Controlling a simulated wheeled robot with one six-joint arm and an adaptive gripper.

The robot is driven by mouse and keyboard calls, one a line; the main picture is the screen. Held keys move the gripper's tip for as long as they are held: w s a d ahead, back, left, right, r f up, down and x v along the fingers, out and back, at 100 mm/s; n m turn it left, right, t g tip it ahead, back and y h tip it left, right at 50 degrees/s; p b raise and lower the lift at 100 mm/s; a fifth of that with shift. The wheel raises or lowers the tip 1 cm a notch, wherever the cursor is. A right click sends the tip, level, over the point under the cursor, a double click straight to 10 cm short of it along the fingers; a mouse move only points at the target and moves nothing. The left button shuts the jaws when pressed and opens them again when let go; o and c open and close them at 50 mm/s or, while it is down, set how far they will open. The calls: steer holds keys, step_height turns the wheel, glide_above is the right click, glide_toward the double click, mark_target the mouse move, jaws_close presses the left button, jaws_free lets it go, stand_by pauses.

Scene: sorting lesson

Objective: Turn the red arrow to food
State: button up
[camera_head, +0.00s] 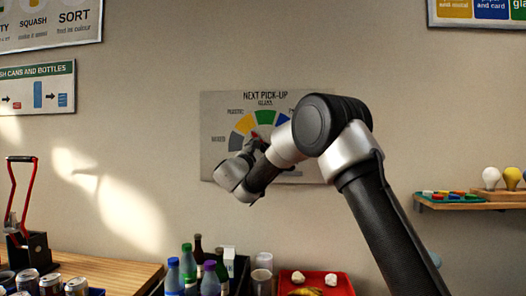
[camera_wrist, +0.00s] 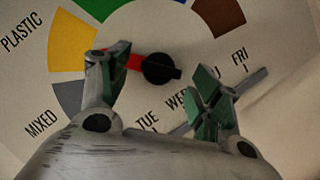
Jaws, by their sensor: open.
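The sign board titled "NEXT PICK-UP" (camera_head: 215,165) hangs on the wall with a dial of coloured segments. In the wrist view the red arrow (camera_wrist: 134,62) runs left from a black hub (camera_wrist: 162,70), pointing toward the yellow "PLASTIC" segment (camera_wrist: 72,42). Its tip is hidden behind my left finger. A brown segment (camera_wrist: 222,15) lies up and right of the hub; no "food" label is readable. My gripper (camera_wrist: 163,80) is open at the dial, one finger over the arrow's left part, the other right of and below the hub. Contact cannot be told.
Below the sign stand several bottles (camera_head: 188,265) and a red tray (camera_head: 340,288). A can crusher with red handles (camera_head: 27,225) and cans (camera_head: 50,284) are at the left. A shelf with bulbs (camera_head: 470,204) is at the right.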

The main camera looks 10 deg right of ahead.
steer(key=shift+x, duration=1.05)
steer(key=shift+s, duration=0.1)
jaws_close()
steer(key=shift+m, duration=0.4)
steer(key=m+g+y, duration=0.1)
steer(key=m+y, duration=0.1)
steer(key=m, duration=0.4)
steer(key=m+g+y, duration=0.1)
steer(key=m+y, duration=0.1)
steer(key=m, duration=0.5)
steer(key=m+g+y, duration=0.2)
steer(key=m, duration=0.4)
steer(key=shift+d+r+m+y, duration=0.15)
steer(key=shift+r+m+y, duration=0.15)
steer(key=shift+y, duration=0.1)
